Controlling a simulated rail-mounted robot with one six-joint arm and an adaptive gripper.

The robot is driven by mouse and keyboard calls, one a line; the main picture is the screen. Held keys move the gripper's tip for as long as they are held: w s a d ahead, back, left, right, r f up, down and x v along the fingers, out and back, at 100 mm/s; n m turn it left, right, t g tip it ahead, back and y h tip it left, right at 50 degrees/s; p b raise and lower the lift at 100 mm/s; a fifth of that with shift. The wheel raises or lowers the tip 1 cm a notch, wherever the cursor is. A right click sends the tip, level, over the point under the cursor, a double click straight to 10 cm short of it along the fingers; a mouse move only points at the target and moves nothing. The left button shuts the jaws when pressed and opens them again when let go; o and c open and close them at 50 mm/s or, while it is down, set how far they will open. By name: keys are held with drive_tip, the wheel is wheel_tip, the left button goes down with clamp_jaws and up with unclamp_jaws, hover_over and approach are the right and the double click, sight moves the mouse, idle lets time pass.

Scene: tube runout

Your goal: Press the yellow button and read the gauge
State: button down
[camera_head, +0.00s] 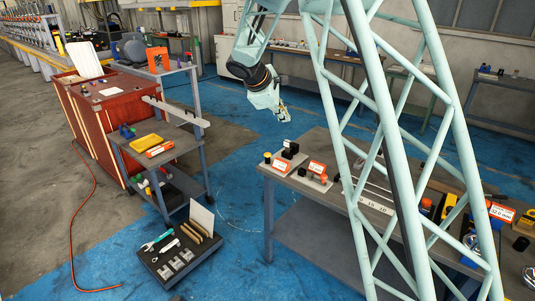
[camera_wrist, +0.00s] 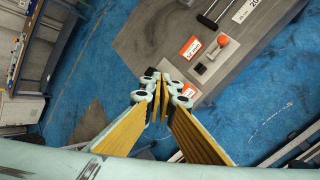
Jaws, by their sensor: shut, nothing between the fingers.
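A small dark block with a yellow top (camera_head: 267,157), which looks like the yellow button, stands at the left front corner of the grey workbench (camera_head: 285,177) in the head view. My gripper (camera_head: 283,114) is shut and empty, in the air above and behind that corner. In the wrist view its fingers (camera_wrist: 161,96) point toward the bench edge, with an orange label (camera_wrist: 190,48) beyond. The button cannot be picked out there.
A grey cart with a yellow tray (camera_head: 146,142) stands at left. A low black platform (camera_head: 178,254) with tools is on the floor. Blue floor between them is clear.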

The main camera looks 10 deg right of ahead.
drive_tip(key=w+a+f+n+t+p, duration=0.1)
drive_tip(key=w+a+f+n, duration=0.3)
drive_tip(key=w+f, duration=0.8)
drive_tip(key=shift+w+a+p, duration=0.15)
drive_tip(key=shift+w+p, duration=0.15)
drive_tip(key=shift+w, duration=0.05)
drive_tip(key=shift+f, duration=0.15)
drive_tip(key=b, duration=0.3)
hover_over(268, 154)
drive_tip(key=shift+a+f, duration=0.1)
drive_tip(key=shift+f, duration=2.75)
drive_tip(key=shift+f+b, duration=1.05)
drive_tip(key=shift+f, duration=0.35)
drive_tip(key=shift+f+b, duration=0.95)
drive_tip(key=shift+f, duration=0.15)
drive_tip(key=shift+r, duration=0.2)
drive_tip(key=shift+r+p, duration=0.55)
drive_tip(key=shift+r, duration=0.35)
